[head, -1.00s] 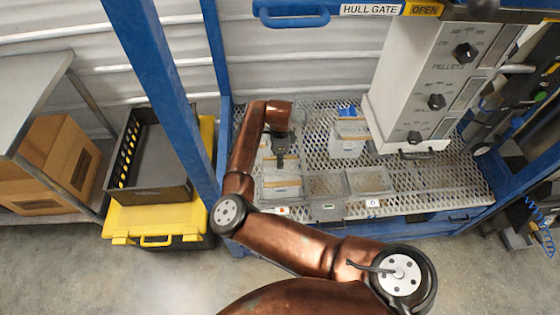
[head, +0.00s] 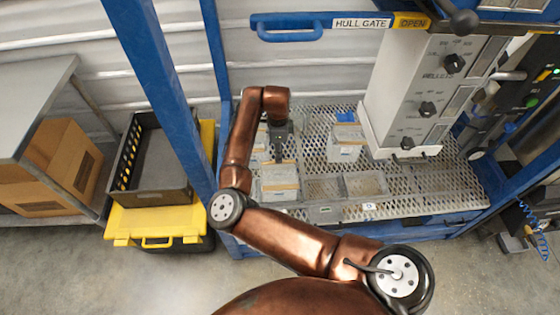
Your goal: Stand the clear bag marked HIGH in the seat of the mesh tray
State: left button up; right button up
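My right gripper (head: 281,150) points down over the left part of the mesh tray (head: 440,182). Its fingertips are at the top of a clear bag (head: 279,182) with tan contents and a pale band. I cannot tell whether the fingers are closed on it. Another clear bag (head: 260,147) is partly hidden behind my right arm and gripper. A third clear bag (head: 345,143) with a blue piece behind it stands farther right. No HIGH marking is readable on any bag. Two empty square seats (head: 322,188) are to the right of the bag under the gripper. My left gripper is out of view.
A white control box (head: 425,85) with knobs overhangs the tray's right side. A blue post (head: 165,90) stands left of the tray. A black crate (head: 150,160) on a yellow case (head: 155,222) and a shelf with a cardboard box (head: 62,165) are farther left.

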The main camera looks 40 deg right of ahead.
jog(key=shift+r+p, duration=0.45)
jog(key=shift+r, duration=1.7)
